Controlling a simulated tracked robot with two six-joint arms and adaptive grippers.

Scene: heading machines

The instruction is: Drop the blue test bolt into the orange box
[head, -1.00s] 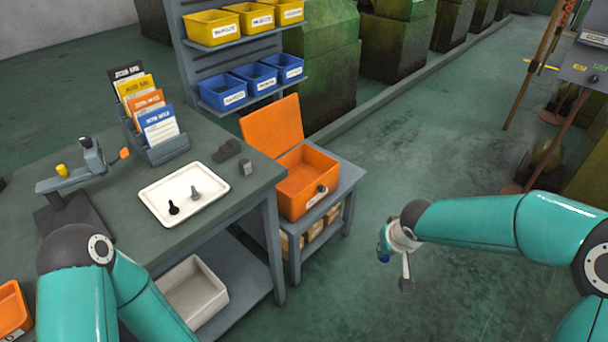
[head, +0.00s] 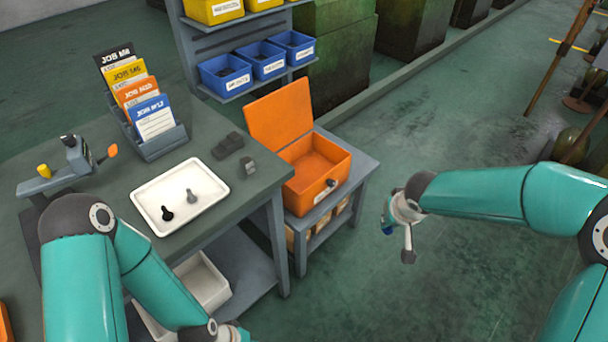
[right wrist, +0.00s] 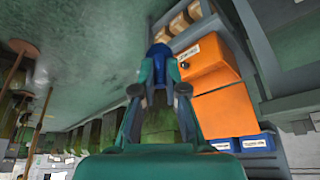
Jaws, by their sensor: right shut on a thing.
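My right gripper (head: 390,222) hangs over open floor, to the right of the orange box and apart from it. It is shut on the blue test bolt (head: 387,230), mostly hidden by the gripper. In the right wrist view the blue bolt (right wrist: 159,52) shows between the fingertips (right wrist: 160,80). The orange box (head: 322,192) stands with its lid up on a low grey stand; its visible inside looks empty. It also shows in the right wrist view (right wrist: 207,65). My left arm reaches in at the lower left, but its fingers are out of the picture.
A white tray (head: 143,205) with a black and a grey bolt lies on the bench (head: 235,212). A card holder (head: 165,146) stands behind it. Blue bins (head: 228,78) sit on a rack behind the box. Floor between box and right gripper is clear.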

